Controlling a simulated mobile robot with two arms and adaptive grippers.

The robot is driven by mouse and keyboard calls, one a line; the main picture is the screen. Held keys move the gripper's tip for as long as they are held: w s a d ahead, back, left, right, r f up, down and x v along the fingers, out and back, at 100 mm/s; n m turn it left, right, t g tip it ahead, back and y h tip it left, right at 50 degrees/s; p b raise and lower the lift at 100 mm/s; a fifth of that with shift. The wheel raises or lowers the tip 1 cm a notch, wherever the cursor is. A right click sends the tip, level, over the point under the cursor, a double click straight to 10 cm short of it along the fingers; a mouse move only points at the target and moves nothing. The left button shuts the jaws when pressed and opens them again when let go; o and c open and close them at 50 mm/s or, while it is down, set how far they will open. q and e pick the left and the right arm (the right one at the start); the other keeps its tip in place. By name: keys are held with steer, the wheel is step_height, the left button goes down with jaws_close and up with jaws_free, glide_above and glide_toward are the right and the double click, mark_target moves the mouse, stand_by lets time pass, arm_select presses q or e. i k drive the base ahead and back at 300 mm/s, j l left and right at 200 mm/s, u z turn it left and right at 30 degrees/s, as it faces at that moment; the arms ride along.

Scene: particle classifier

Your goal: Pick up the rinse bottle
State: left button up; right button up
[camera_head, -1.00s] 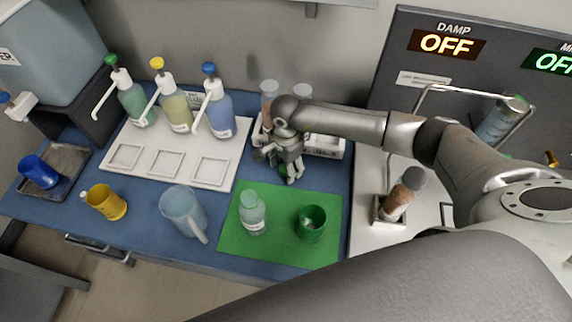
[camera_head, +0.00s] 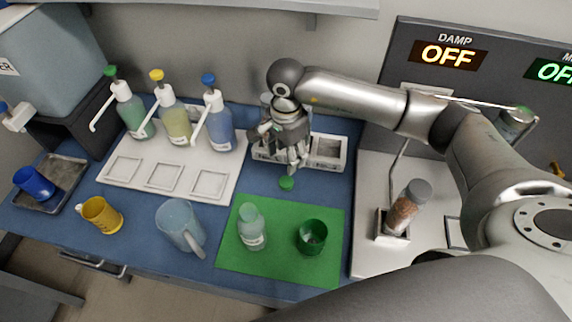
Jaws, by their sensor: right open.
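A small translucent pale-green bottle (camera_head: 251,228) with a white label stands upright on the green mat (camera_head: 242,264); it seems to be the rinse bottle, though its label is too small to read. My right gripper (camera_head: 296,166) points down, open, behind and right of the bottle and well apart from it. A small green cap (camera_head: 287,183) lies on the blue table just below the gripper's fingertips, and nothing shows between the fingers. My left gripper is not in view.
A green cup (camera_head: 312,237) stands right of the bottle on the mat. A clear jug (camera_head: 180,226) and yellow mug (camera_head: 102,215) stand to its left. Several pump bottles (camera_head: 219,122) stand on a white tray. A white rack (camera_head: 327,152) is beside my gripper.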

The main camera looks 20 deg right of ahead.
mark_target(251, 223)
steer(key=k, duration=1.5)
